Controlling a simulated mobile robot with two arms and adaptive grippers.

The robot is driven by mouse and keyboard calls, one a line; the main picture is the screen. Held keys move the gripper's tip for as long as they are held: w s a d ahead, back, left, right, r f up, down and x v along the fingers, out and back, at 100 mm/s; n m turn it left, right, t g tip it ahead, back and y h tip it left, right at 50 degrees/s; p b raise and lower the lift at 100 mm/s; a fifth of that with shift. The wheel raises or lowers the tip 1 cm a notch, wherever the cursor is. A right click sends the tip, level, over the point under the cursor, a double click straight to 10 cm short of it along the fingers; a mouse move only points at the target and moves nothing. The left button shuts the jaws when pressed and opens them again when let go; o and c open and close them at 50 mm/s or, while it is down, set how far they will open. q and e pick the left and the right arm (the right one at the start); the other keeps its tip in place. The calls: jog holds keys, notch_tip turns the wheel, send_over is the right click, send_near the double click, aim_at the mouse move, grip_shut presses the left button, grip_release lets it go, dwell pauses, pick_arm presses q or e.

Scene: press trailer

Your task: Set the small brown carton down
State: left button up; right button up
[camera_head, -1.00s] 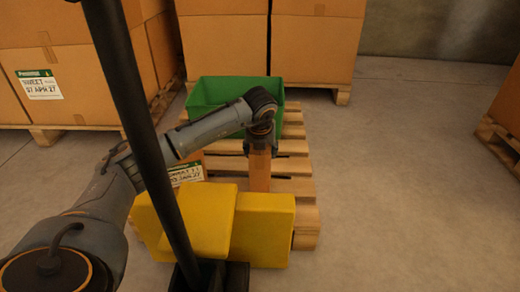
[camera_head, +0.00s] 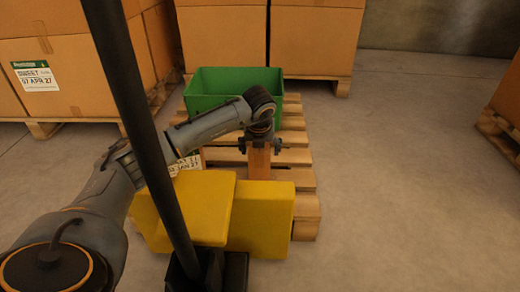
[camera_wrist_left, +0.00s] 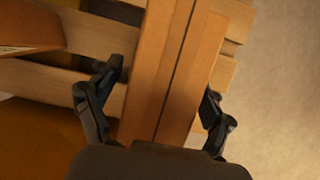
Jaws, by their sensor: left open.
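The small brown carton (camera_head: 258,161) stands on the wooden pallet (camera_head: 305,180), behind the yellow blocks. My left gripper (camera_head: 259,147) is directly above it, pointing down, with its fingers spread to either side. In the left wrist view the carton (camera_wrist_left: 172,70) runs between the two open fingers (camera_wrist_left: 155,105), with a dark seam along it. A gap shows between each finger and the carton. The carton's lower end is hidden behind the yellow block in the head view. My right gripper is not in view.
A green crate (camera_head: 232,75) stands at the pallet's back. Yellow blocks (camera_head: 262,215) sit at its front. Another labelled carton (camera_head: 187,164) is partly hidden behind my left arm. Large carton stacks (camera_head: 315,40) stand behind. Grey floor (camera_head: 400,150) is clear to the right.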

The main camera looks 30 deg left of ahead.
pick_arm(q)
jog(key=shift+r, duration=0.1)
jog(key=p+v, duration=0.7)
jog(key=v, duration=0.4)
jog(key=shift+r, duration=0.1)
jog(key=shift+s+d+r, duration=0.1)
jog(key=shift+s+r, duration=0.05)
jog(key=shift+r, duration=0.1)
